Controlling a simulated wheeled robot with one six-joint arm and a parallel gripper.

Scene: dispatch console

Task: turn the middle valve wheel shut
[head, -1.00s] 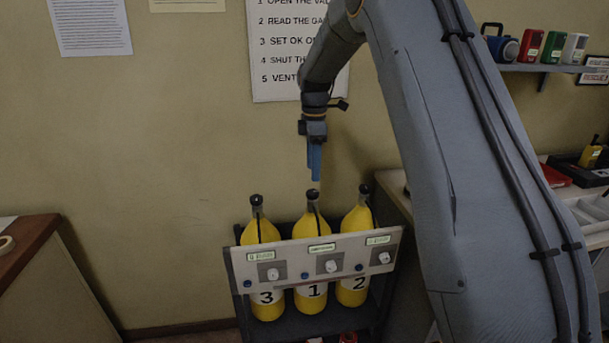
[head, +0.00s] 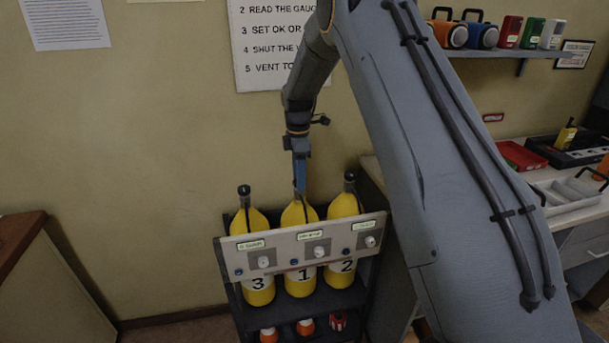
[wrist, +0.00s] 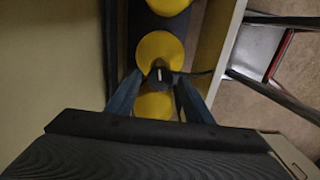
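Three yellow cylinders stand in a row in a dark rack, labelled 3, 1 and 2 from left to right. The middle cylinder (head: 299,216) has its black valve wheel (wrist: 160,76) at the top; in the head view my gripper covers it. My gripper (head: 299,188) points straight down over that cylinder's neck. In the wrist view, its two blue-grey fingers (wrist: 158,86) stand apart on either side of the wheel, with small gaps visible. The wheel shows a short white mark. The left valve (head: 244,190) and right valve (head: 349,177) are uncovered.
A pale panel (head: 283,248) with white knobs and green-lit labels runs across the front of the cylinders. A counter with trays (head: 566,197) stands to the right, and a brown cabinet (head: 22,232) to the left. The wall is close behind.

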